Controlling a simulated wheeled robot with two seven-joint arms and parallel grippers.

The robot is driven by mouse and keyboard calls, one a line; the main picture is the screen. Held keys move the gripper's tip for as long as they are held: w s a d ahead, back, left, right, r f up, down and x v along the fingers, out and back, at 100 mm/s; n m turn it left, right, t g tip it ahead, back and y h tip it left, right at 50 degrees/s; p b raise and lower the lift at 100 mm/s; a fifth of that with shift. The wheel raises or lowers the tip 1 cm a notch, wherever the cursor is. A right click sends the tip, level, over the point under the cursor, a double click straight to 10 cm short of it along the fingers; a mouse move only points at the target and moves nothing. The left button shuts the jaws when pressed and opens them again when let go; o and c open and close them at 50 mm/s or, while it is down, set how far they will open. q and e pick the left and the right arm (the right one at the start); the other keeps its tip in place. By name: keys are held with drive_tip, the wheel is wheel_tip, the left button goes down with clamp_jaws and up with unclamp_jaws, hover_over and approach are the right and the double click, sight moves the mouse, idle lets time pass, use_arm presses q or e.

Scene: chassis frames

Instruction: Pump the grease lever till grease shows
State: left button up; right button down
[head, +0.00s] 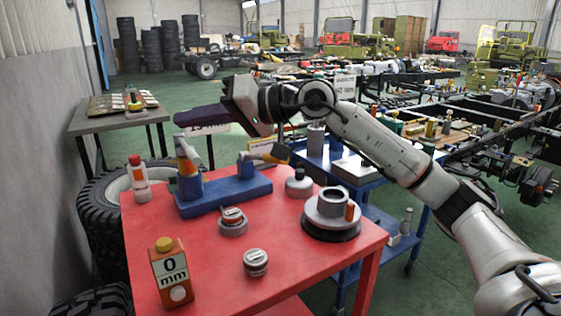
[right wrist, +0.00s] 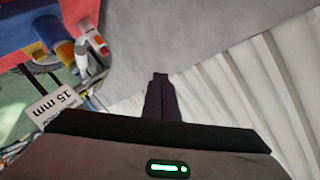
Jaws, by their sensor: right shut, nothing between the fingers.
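A blue pump stand (head: 222,197) lies on the red table. At its left end stands a blue cylinder with an orange band (head: 190,184) and a tilted grey part on top. At its right end a blue post (head: 246,166) sits beside a grey and orange piece (head: 275,151), perhaps the lever; I cannot be sure. My right gripper (head: 182,118) is above and behind the stand, pointing left, apart from it. In the right wrist view its dark fingers (right wrist: 160,82) are together and empty, and the blue stand (right wrist: 32,62) shows at upper left. No grease is discernible. My left gripper is not in view.
A blue cart (head: 325,170) stands behind, a grey bench (head: 90,122) at left.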

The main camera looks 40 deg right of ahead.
drive_tip(key=s+d+h+b, duration=0.1)
drive_tip(key=s+d+h, duration=0.1)
drive_tip(key=d, duration=0.5)
drive_tip(key=s+d+f+m+g+h+b, duration=0.1)
drive_tip(key=s+d+h, duration=0.2)
drive_tip(key=d+h, duration=0.2)
drive_tip(key=s+d+f+m+h, duration=0.1)
drive_tip(key=s+d+h, duration=0.1)
drive_tip(key=d, duration=0.9)
drive_tip(key=shift+s+f+g+h+b, duration=0.25)
drive_tip(key=shift+s+g+h+b, duration=0.15)
drive_tip(key=shift+h, duration=0.4)
drive_tip(key=shift+w, duration=0.1)
drive_tip(key=x, duration=0.3)
drive_tip(key=f+b+x, duration=0.1)
drive_tip(key=x, duration=0.3)
drive_tip(key=s+a+f+x, duration=0.1)
drive_tip(key=x, duration=0.2)
drive_tip(key=shift+w+d+f, duration=0.1)
drive_tip(key=shift+w+f, duration=0.15)
drive_tip(key=shift+s+a+f+b, duration=0.2)
drive_tip(key=shift+s+f+b, duration=0.05)
drive_tip(key=shift+f+b, duration=0.25)
drive_tip(key=shift+a+f, duration=0.1)
